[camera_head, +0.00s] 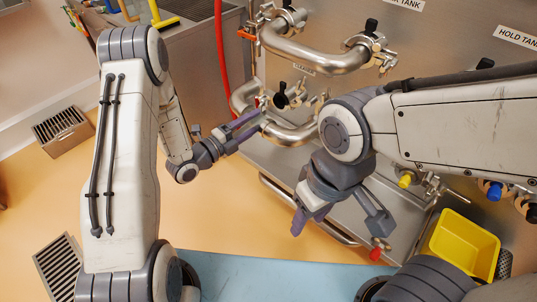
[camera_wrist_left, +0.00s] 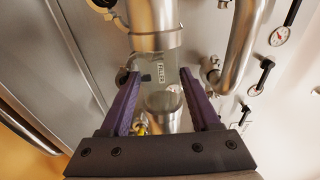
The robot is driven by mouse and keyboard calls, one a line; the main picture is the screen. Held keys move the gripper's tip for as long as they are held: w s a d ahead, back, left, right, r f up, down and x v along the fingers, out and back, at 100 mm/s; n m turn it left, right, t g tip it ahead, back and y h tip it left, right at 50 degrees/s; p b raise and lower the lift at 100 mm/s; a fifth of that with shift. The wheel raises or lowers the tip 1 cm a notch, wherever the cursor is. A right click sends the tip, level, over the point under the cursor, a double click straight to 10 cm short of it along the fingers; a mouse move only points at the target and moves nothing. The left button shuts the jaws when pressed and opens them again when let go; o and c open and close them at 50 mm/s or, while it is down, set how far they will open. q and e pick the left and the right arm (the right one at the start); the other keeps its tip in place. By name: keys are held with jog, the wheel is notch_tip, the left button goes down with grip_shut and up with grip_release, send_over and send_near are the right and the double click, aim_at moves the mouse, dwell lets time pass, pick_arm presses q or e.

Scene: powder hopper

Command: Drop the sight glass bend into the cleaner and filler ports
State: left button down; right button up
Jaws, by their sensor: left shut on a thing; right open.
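The sight glass bend (camera_head: 290,132) is a U-shaped steel pipe in front of the steel panel, near the middle of the head view. My left gripper (camera_head: 250,122) is shut on it at its left side. In the left wrist view the fingers (camera_wrist_left: 160,80) lie on either side of a clear glass section (camera_wrist_left: 165,90), with steel pipe above and below. A FILLER label shows between the fingers. A small port label (camera_head: 303,69) sits above the bend. Whether the bend's ends touch the ports is hidden. My right gripper (camera_head: 338,226) is open and empty, lower right of the bend.
A second steel bend (camera_head: 315,55) with clamps is fixed above. A red hose (camera_head: 221,50) hangs left. Yellow, blue and red capped valves stand at the lower right, beside a yellow bin (camera_head: 464,245). A gauge (camera_wrist_left: 279,36) and black handles are right in the wrist view.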

pick_arm(q)
jog(key=w+d+f+n+t+y+b, duration=0.1)
jog(key=w+d+f+b, duration=0.7)
jog(key=d+f+b, duration=0.2)
jog(key=shift+w+f+t+b, duration=0.15)
jog(key=shift+f+t+b, duration=0.15)
jog(key=shift+f+b, duration=0.7)
dwell(0.6)
jog(key=shift+f+b, duration=0.15)
jog(key=shift+b, duration=0.55)
jog(key=shift+c, duration=0.2)
grip_release()
jog(key=v, duration=1)
jog(key=shift+s+a, duration=0.2)
